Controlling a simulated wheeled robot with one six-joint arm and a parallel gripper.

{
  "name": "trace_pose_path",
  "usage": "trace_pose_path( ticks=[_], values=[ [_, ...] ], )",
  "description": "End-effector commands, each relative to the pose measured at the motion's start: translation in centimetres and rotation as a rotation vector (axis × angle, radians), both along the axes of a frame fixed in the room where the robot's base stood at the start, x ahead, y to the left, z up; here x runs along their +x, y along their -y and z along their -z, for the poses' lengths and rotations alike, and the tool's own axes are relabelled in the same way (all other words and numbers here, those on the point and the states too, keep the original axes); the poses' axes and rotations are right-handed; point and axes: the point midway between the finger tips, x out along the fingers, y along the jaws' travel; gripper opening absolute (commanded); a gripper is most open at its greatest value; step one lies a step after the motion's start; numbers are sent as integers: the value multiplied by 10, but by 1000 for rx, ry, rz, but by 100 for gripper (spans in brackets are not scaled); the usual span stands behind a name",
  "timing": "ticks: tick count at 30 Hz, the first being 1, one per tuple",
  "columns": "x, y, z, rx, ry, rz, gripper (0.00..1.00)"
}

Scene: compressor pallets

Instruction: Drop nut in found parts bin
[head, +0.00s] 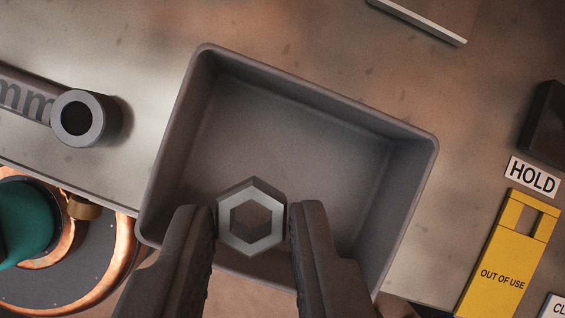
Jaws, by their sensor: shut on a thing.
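A metal hex nut (279,222) is held between the two dark fingers of my gripper (252,223), with its hole facing the camera. The gripper is shut on the nut's left and right sides. Below them in the head view lies an open grey rectangular bin (420,190), turned at an angle on the surface. The nut appears over the lower middle of the bin's opening. Its exact height above the floor of the bin is hard to tell. The visible part of the bin floor is empty; my fingers hide its lower part.
A socket tool marked "mm" (22,97) lies left of the bin. Below it are copper coils (122,250) and a teal part (25,222). At right are a HOLD label (533,177), a yellow OUT OF USE tag (503,265) and a dark block (546,125).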

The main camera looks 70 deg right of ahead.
Motion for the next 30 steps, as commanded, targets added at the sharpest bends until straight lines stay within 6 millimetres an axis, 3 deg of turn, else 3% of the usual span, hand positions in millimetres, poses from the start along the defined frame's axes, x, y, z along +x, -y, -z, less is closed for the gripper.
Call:
trace_pose_path(
  ticks=[7, 17, 18, 21, 30],
  values=[
    [0, 0, 24, 0, 0, 0, 2],
    [0, 0, 28, 0, 1, 0, 2],
    [0, 0, 28, 0, 1, 0, 28],
    [0, 0, 28, 0, 1, -1, 48],
    [0, 0, 27, 0, 1, -1, 49]
  ],
)
